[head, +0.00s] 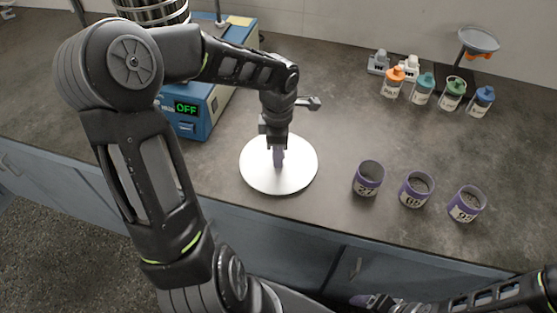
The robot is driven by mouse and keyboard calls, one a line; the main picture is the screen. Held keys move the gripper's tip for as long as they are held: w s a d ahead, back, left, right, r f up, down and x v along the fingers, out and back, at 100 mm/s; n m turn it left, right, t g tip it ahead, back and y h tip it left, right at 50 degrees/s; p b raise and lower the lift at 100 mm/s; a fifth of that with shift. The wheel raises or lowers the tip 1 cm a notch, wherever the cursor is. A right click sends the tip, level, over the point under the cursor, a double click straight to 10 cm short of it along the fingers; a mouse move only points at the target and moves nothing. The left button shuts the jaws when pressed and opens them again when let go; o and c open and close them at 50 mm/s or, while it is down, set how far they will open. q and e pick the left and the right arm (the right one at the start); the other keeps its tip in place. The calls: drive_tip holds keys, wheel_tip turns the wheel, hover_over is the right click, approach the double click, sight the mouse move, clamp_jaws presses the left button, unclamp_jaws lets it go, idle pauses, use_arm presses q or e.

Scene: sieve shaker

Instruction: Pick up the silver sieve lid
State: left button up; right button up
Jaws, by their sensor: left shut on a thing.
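The silver sieve lid (255,173) is a round, bright disc near the front edge of the dark counter. My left gripper (279,158) points down at the middle of the lid and is shut on it; the fingers hide the part they grip. I cannot tell whether the lid rests on the counter or is just above it. My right gripper (376,301) is low at the bottom edge, partly cut off, in front of the counter; its jaw opening is unclear.
The blue sieve shaker (197,122), its display reading OFF, stands left behind my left arm, with a sieve stack (155,12) on top. Three purple numbered cups (416,190) stand right of the lid. Several capped bottles (423,90) and a raised dish (479,40) are farther back.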

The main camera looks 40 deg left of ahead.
use_arm(q)
clamp_jaws()
wheel_tip(320, 180, up, 10)
drive_tip(key=shift+b, duration=0.3)
idle(0.4)
idle(0.4)
